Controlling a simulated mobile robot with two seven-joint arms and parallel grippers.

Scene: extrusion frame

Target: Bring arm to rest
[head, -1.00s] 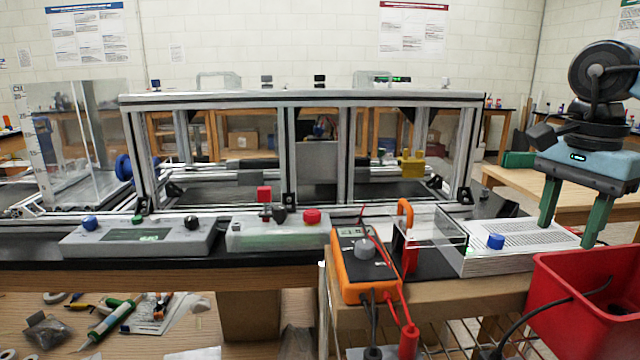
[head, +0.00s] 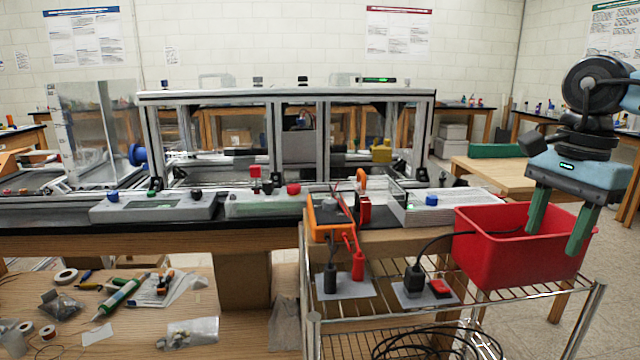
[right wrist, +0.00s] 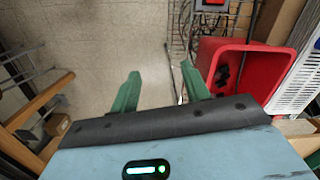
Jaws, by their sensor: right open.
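My right gripper (head: 558,222) is at the right of the head view, its two green fingers pointing down and spread apart. The fingers are open and empty in front of the red bin (head: 490,244). In the right wrist view the gripper (right wrist: 165,92) also shows open, with bare floor between and beyond its fingers and the red bin to the right of them. My left gripper is not in view.
A wire cart (head: 350,330) holds the red bin and cables. An orange multimeter (head: 324,220) stands by the aluminium extrusion frame (head: 285,96) on the bench. A wooden table (head: 505,172) stands behind the right arm. Open floor shows at the right.

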